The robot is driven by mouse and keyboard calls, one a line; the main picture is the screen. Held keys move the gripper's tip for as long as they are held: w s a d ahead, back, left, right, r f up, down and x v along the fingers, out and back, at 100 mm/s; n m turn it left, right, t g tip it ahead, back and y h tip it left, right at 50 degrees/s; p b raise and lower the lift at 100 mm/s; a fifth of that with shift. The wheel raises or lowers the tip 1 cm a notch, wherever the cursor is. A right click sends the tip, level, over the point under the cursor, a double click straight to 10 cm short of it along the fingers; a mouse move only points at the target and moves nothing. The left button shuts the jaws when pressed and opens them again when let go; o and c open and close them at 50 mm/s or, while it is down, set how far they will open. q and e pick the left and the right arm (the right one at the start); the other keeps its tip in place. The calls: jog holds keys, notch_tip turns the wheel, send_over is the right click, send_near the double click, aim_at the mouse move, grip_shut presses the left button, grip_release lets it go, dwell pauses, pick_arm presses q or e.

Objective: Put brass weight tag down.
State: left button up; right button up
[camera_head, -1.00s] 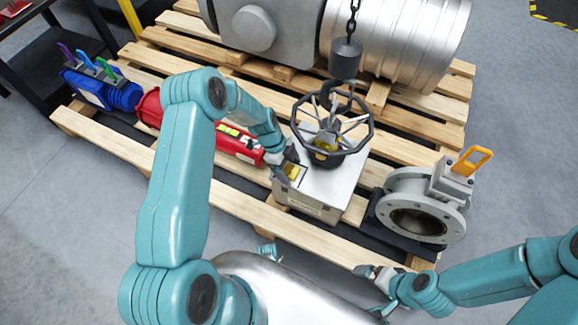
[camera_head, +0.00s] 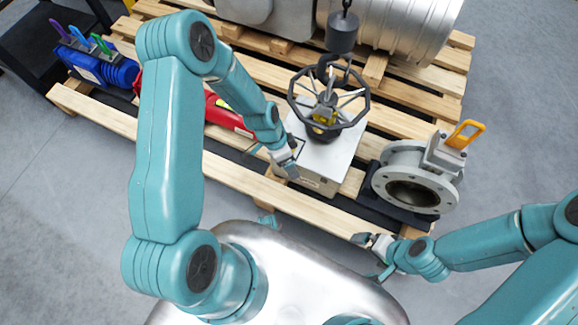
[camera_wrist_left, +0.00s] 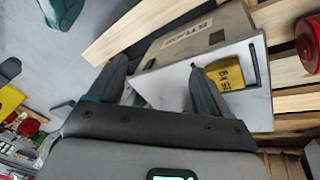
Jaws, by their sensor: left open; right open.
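The brass weight tag (camera_wrist_left: 229,78) is a yellow plate with dark lettering in the left wrist view. It lies on the pale top of the grey box (camera_wrist_left: 160,85), beside a dark slot. My left gripper (camera_wrist_left: 160,72) is open and empty; its right fingertip overlaps the tag's left edge in the picture, and I cannot tell whether they touch. In the head view my left gripper (camera_head: 289,171) is at the box's near left edge, and the tag cannot be made out there. My right gripper (camera_head: 364,239) is open and empty near the pallet's front edge.
A black handwheel (camera_head: 329,98) stands on the box under a hanging hook weight (camera_head: 342,33). A flanged valve (camera_head: 410,185) with an orange handle is on the right. A red cylinder (camera_head: 228,116) and a blue valve unit (camera_head: 100,70) are on the left. The wooden pallet (camera_head: 240,190) lies beneath.

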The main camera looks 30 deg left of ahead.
pick_arm(q)
jog(key=s+d+n, duration=0.7)
jog(key=s+n, duration=0.3)
jog(key=s, duration=0.2)
jog(key=shift+s+r, duration=0.15)
jog(key=shift+s, duration=0.05)
jog(key=shift+d, duration=0.1)
